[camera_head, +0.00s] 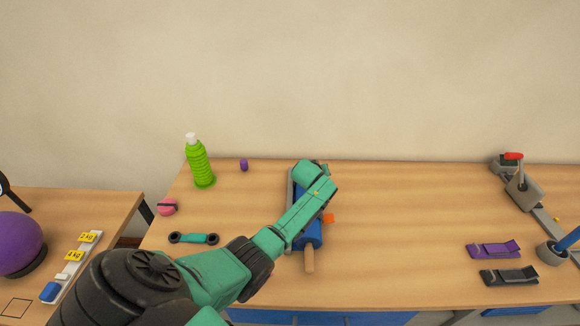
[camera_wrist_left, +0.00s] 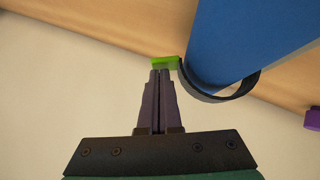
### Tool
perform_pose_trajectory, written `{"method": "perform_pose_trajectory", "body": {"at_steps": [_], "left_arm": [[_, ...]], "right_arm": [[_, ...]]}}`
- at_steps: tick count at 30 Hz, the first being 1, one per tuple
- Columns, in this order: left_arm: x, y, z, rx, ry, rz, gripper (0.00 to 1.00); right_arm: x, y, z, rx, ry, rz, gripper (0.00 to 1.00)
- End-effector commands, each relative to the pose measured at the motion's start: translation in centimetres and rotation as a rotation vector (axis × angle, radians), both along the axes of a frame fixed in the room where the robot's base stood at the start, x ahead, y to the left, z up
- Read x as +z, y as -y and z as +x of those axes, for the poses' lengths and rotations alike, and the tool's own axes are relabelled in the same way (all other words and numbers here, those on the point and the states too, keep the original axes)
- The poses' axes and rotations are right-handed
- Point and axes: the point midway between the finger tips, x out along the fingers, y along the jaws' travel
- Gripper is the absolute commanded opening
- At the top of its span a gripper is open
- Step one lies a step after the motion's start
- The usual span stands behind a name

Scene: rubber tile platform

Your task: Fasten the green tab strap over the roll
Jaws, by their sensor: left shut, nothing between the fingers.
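The blue roll (camera_head: 312,232) lies on the table, largely covered by my left arm in the head view, with a wooden handle end toward me. In the left wrist view the roll (camera_wrist_left: 245,40) fills the upper right. A dark strap (camera_wrist_left: 215,97) curves round its near edge and ends in the green tab (camera_wrist_left: 165,63). My left gripper (camera_wrist_left: 160,74) is shut, its fingertips right at the tab's lower edge with nothing between them. I cannot tell whether they touch it. In the head view my arm hides the fingers. An orange tab (camera_head: 328,218) shows beside the roll.
A green bottle (camera_head: 199,163), a purple cylinder (camera_head: 244,165), a pink disc (camera_head: 167,207) and a teal bar (camera_head: 194,238) stand or lie left of the roll. Purple (camera_head: 494,249) and dark (camera_head: 509,275) straps lie at right. The table between is clear.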

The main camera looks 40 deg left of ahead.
Motion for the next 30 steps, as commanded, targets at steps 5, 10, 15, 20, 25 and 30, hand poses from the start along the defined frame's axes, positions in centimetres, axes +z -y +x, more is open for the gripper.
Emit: {"method": "perform_pose_trajectory", "body": {"at_steps": [5, 10, 15, 20, 25, 30], "left_arm": [[-1.5, 0.5, 0.4, 0.001, -0.049, 0.062, 0.0], [-2.0, 0.9, 0.7, 0.0, -0.047, 0.062, 0.0], [-2.2, 0.9, 0.8, 0.001, -0.045, 0.061, 0.0], [-2.2, 1.0, 0.8, 0.001, -0.046, 0.06, 0.0], [-2.3, 1.0, 0.8, 0.001, -0.046, 0.059, 0.0], [-2.3, 1.0, 0.7, 0.001, -0.046, 0.059, 0.0]], "right_arm": [[-1.5, -0.3, 0.0, -0.001, 0.0, 0.004, 0.63], [-2.2, -1.1, 0.0, -0.004, 0.0, 0.015, 0.63], [-2.4, -1.3, 0.0, -0.004, 0.0, 0.018, 0.63], [-2.5, -1.3, 0.0, -0.004, 0.0, 0.018, 0.63], [-2.4, -1.0, 0.0, -0.003, 0.0, 0.014, 0.63], [-2.4, -0.8, 0.0, -0.002, 0.0, 0.01, 0.63]]}}
